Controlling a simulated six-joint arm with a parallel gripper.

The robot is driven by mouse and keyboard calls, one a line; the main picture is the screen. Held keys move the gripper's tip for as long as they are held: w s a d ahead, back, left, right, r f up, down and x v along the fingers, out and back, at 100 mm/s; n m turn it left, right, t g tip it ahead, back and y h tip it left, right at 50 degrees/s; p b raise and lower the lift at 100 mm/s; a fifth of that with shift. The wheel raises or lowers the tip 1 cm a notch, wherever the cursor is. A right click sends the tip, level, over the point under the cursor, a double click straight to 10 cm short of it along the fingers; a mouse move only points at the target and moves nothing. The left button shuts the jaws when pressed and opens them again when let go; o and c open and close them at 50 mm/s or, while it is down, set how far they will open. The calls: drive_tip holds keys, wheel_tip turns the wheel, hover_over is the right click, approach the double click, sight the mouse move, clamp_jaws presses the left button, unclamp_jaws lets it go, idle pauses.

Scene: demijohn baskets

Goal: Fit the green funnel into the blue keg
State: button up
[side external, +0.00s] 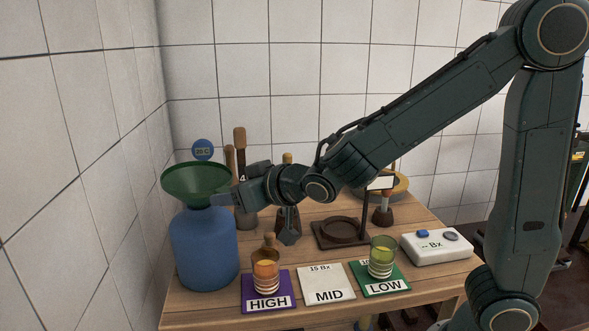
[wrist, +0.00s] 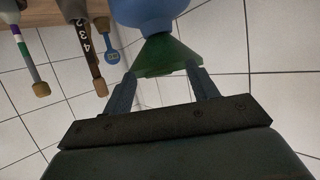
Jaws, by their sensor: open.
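The green funnel (side external: 195,181) sits upright on top of the blue keg (side external: 203,252), wide mouth up, its lower part at the keg's top. How deep the stem goes is hidden. The wrist view appears upside down; there the funnel (wrist: 165,58) narrows toward the keg (wrist: 148,11). My gripper (side external: 222,200) is at the funnel's right side, just above the keg's shoulder. In the wrist view its two fingers (wrist: 160,78) are spread, one on each side of the funnel's rim. I cannot tell whether either finger touches it.
HIGH (side external: 268,303), MID (side external: 327,297) and LOW (side external: 385,287) cards lie along the table front, glass vessels on HIGH and LOW. A white meter (side external: 436,247) is at right, a dark stand (side external: 341,232) behind. Wooden-handled tools stand behind my gripper. A tiled wall is close left.

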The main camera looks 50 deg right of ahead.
sight(205, 204)
drive_tip(key=shift+x, duration=1.2)
clamp_jaws()
